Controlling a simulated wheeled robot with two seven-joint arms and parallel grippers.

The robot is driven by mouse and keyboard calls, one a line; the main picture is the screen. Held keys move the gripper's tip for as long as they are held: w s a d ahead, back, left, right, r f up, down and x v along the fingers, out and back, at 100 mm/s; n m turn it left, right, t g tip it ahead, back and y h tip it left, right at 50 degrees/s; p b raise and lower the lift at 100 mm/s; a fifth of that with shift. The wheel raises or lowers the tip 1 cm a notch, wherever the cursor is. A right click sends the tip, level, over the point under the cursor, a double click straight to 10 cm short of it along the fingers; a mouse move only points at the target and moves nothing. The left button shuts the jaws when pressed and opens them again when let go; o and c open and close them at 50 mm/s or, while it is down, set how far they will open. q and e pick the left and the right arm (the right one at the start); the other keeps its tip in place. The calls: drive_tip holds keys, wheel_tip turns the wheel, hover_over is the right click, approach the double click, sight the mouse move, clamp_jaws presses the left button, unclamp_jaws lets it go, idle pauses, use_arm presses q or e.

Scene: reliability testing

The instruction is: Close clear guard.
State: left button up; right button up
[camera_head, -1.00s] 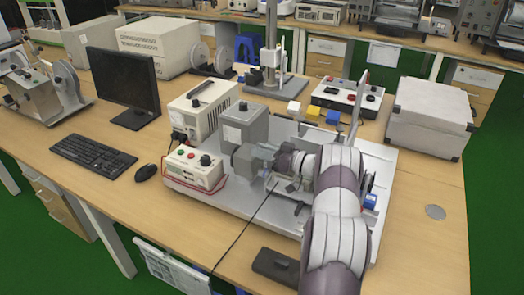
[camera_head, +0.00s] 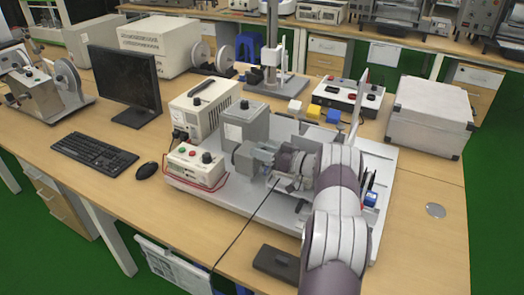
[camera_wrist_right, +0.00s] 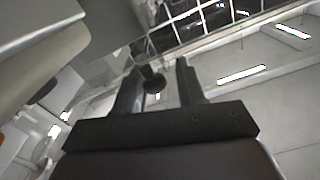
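A thin, pale upright panel (camera_head: 358,103), apparently the raised clear guard, stands at the back right of the grey test rig's baseplate (camera_head: 232,193). My right arm reaches in from the bottom right over the rig. My right gripper (camera_head: 262,158) points left, close to the grey motor block; its fingertips are hard to make out there. In the right wrist view the two fingers (camera_wrist_right: 158,88) are apart. A small dark round knob (camera_wrist_right: 153,82) shows between them in the picture; I cannot tell whether it touches them. My left gripper is out of view.
A control box (camera_head: 196,166) with coloured buttons sits at the rig's front left. A white case (camera_head: 432,115) stands right of the panel. Yellow and blue blocks (camera_head: 313,112) lie behind the rig. The table's right front is largely clear.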

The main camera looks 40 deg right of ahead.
drive_tip(key=shift+d+f, duration=0.1)
drive_tip(key=shift+f, duration=0.15)
drive_tip(key=shift+s+d, duration=0.2)
drive_tip(key=shift+s, duration=0.1)
drive_tip(key=b+v, duration=0.1)
drive_tip(key=v, duration=1)
drive_tip(key=shift+s, duration=0.2)
drive_tip(key=shift+s+r, duration=0.15)
drive_tip(key=shift+s, duration=0.1)
drive_tip(key=shift+d, duration=0.1)
drive_tip(key=shift+r, duration=0.1)
